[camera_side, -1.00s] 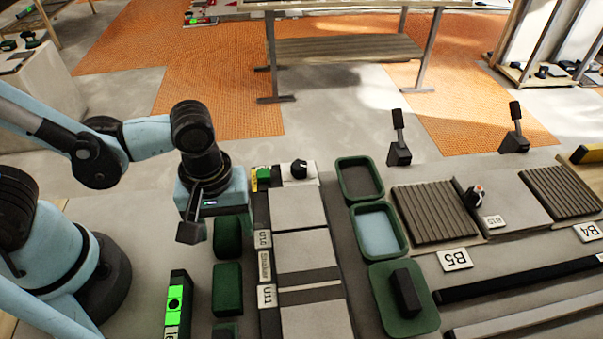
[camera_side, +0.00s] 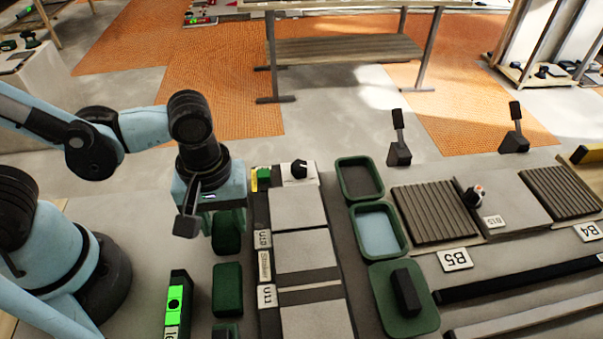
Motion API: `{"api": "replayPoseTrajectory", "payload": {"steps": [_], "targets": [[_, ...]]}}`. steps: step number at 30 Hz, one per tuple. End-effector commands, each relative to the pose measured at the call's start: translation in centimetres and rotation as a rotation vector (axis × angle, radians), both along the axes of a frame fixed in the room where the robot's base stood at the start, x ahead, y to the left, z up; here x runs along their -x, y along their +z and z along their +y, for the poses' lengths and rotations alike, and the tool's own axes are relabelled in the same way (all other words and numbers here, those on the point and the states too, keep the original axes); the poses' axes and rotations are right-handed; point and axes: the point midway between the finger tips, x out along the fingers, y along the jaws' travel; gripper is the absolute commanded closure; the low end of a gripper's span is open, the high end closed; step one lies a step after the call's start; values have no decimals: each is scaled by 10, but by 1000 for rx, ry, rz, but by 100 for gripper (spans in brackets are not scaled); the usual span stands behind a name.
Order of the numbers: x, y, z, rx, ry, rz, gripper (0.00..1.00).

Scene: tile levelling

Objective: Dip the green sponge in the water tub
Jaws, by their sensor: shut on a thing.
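My gripper (camera_side: 222,217) points down at the left of the bench, shut on the dark green sponge (camera_side: 229,238). The sponge is at the top of a column of dark green blocks, and the gripper covers part of its upper end. I cannot tell whether it is clear of the surface. The water tub (camera_side: 403,246) is a green-rimmed box with pale blue water, to the right of my gripper beyond the grey tiles.
Another dark green block (camera_side: 227,289) and a bright green level (camera_side: 175,303) lie nearby. Grey tiles (camera_side: 302,252) separate the gripper from the tub. An empty green tub (camera_side: 342,180) stands behind the water, and a green tray (camera_side: 425,317) with a dark block in front.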

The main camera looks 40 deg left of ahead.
Motion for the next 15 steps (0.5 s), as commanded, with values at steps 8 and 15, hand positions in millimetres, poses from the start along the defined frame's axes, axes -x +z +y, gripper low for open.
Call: {"api": "replayPoseTrajectory", "payload": {"steps": [8,15], "targets": [[0,26,0,0,0,0,82],[0,48,0,0,0,0,82]]}}
